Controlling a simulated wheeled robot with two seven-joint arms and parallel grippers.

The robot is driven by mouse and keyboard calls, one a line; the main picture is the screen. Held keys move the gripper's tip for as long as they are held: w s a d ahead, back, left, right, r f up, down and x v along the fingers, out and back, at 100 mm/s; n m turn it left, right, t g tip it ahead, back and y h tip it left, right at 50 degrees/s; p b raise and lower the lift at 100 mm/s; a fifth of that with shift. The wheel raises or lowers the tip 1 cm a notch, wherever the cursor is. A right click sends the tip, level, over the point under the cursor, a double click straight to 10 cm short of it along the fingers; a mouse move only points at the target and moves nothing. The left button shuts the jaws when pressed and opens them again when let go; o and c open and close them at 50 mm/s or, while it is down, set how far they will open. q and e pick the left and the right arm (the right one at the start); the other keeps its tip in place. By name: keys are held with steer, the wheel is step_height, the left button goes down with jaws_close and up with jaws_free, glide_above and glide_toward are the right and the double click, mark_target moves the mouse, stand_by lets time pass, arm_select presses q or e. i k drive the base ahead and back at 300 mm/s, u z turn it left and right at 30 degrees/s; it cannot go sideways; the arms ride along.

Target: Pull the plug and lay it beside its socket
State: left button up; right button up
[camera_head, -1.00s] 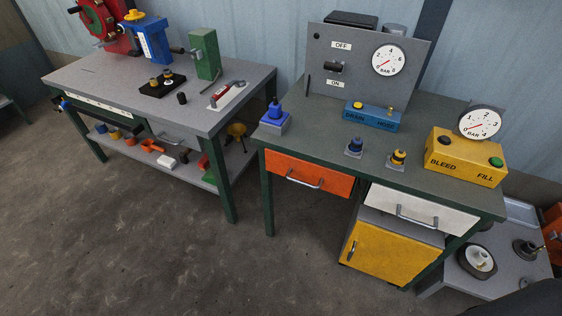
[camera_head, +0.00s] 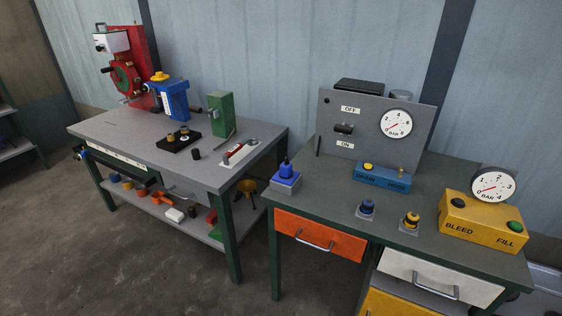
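A blue plug-like piece (camera_head: 286,169) stands upright on a blue-topped grey block (camera_head: 285,186) at the left end of the green-topped bench. A dark blue fitting (camera_head: 367,207) and a yellow-and-dark fitting (camera_head: 411,219) stand upright on small grey bases near that bench's front edge. I cannot tell for certain which of these is the task's plug and socket. Neither of my grippers is in view.
A grey panel (camera_head: 365,150) with a gauge and OFF/ON switch stands behind a blue box (camera_head: 382,177). A yellow BLEED/FILL box (camera_head: 482,222) sits right. The left bench (camera_head: 125,140) carries a red machine (camera_head: 135,70). Some green benchtop (camera_head: 335,190) is clear.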

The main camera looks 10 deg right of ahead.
mark_target(286, 170)
steer(key=u, duration=0.4)
steer(key=k, duration=0.55)
steer(key=u, duration=1.05)
steer(key=i, duration=1.55)
steer(key=z, duration=1.1)
steer(key=i, duration=0.25)
steer(key=z, duration=0.35)
